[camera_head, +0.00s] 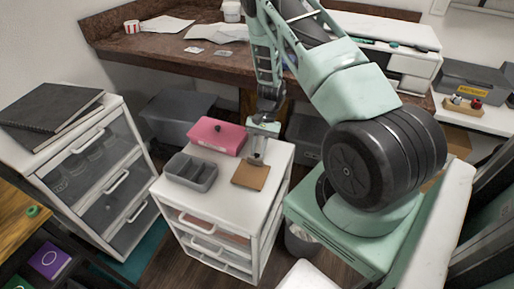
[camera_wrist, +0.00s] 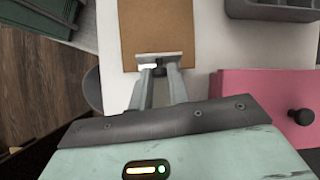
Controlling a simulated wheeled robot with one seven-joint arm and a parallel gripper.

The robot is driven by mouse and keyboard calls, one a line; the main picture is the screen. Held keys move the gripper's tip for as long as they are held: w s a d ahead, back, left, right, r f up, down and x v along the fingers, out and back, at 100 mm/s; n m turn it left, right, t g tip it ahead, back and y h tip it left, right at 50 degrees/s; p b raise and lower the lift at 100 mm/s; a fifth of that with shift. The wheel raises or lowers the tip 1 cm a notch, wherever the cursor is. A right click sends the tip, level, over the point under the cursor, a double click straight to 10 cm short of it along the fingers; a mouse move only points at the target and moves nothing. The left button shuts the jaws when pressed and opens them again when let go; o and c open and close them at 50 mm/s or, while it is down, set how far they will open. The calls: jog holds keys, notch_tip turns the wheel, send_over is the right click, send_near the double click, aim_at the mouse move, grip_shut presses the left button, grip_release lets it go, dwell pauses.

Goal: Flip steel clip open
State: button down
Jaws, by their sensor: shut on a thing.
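A small brown board (camera_head: 250,176) lies on top of a white drawer cabinet (camera_head: 228,205). It fills the upper middle of the wrist view (camera_wrist: 154,25). A pale steel clip (camera_wrist: 172,55) runs as a narrow strip across the board's near edge in the wrist view. My gripper (camera_wrist: 158,72) is at this edge, its two fingers closed together on the clip, with a small dark part between the tips. In the head view my gripper (camera_head: 256,160) points down at the board's back edge. The clip's exact angle is hard to tell.
A pink box (camera_head: 217,136) with a black knob and a grey divided tray (camera_head: 190,171) stand on the same cabinet, close to the board. Another drawer cabinet (camera_head: 75,150) is at the left. A brown workbench (camera_head: 150,42) is behind. A grey bin (camera_head: 301,240) stands beside the cabinet.

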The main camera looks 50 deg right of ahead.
jog(key=shift+w+d+f+g+y+b, duration=0.1)
jog(key=shift+d+f+g+y+b, duration=0.1)
jog(key=shift+f+y+b, duration=0.25)
jog(key=shift+w+d+f+g+y+b, duration=0.1)
jog(key=shift+d+g+y+b, duration=0.15)
jog(key=shift+y, duration=0.4)
jog(key=shift+w+d+f+y+b, duration=0.1)
jog(key=shift+y+b, duration=0.5)
jog(key=shift+b, duration=0.05)
jog(key=shift+g, duration=0.25)
jog(key=c, duration=1.3)
grip_release()
jog(key=shift+c, duration=0.2)
notch_tip(320, 180, up, 10)
